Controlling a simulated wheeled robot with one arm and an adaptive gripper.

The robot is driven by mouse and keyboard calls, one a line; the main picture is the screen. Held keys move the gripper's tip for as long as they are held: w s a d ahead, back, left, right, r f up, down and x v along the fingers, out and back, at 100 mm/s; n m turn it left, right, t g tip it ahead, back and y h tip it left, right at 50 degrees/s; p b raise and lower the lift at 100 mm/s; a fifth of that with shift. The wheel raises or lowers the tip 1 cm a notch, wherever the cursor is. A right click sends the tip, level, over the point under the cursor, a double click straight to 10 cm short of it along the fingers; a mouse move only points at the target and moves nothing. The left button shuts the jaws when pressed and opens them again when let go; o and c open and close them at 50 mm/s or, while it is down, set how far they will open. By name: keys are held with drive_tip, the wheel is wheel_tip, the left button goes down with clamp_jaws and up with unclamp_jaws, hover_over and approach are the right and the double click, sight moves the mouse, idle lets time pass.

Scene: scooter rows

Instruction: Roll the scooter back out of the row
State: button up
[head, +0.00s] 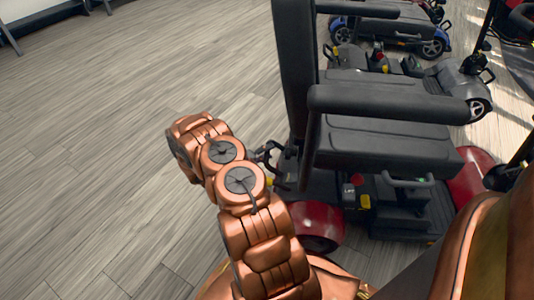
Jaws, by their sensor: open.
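The near scooter (385,145) stands at the centre right. It has a black seat, backrest and armrest, with a red rear fender (315,220) and a red front part (470,175). Its backrest side faces left. My copper arm reaches up from the bottom, left of the scooter, and bends at the wrist.
A silver-grey scooter (460,85) stands just beyond the near one, and a blue scooter (432,47) farther back in the row. The wooden floor (100,150) on the left is wide and clear. Chair legs (10,35) show at the top left.

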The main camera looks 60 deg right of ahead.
clamp_jaws()
idle(0.3)
idle(0.4)
